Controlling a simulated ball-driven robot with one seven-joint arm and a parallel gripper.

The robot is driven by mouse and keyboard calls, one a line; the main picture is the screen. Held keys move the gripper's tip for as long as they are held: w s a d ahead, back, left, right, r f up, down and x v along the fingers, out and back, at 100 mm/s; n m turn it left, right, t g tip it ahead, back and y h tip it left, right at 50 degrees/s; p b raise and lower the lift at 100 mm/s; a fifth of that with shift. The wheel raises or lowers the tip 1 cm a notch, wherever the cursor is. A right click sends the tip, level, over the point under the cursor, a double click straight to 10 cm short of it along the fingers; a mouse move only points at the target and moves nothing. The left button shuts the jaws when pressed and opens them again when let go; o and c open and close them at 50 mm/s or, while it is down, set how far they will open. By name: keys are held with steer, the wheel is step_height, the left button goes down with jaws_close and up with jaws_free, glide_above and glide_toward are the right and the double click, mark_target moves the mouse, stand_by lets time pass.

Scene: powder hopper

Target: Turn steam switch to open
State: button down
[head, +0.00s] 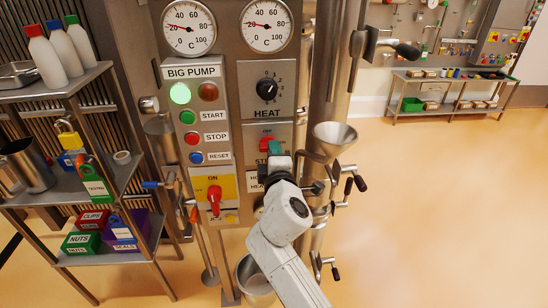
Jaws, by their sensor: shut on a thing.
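The steam switch panel (283,130) is on the grey control cabinet, below the HEAT knob (266,89). It has a red patch, a green part (275,146) and a partly covered label starting "STE". My gripper (278,161) is right in front of the switch, at its lower part, with my white arm coming up from below. The gripper is shut on the steam switch handle, though the wrist hides most of the contact. The exact angle of the handle cannot be made out.
Left of the switch are a START button (187,117), STOP button (192,138), RESET button (196,157) and a red rotary switch (214,199) on yellow. A metal funnel (335,137) and pipe handles stand close on the right. A shelf (70,185) stands left; the right floor is clear.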

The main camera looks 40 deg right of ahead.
steer(key=shift+f+m, duration=0.25)
steer(key=shift+m, duration=0.05)
stand_by(0.4)
steer(key=c, duration=1.1)
jaws_free()
steer(key=shift+r, duration=0.1)
steer(key=b+v, duration=0.1)
steer(key=v, duration=0.9)
steer(key=shift+s+a, duration=0.25)
steer(key=shift+s, duration=0.05)
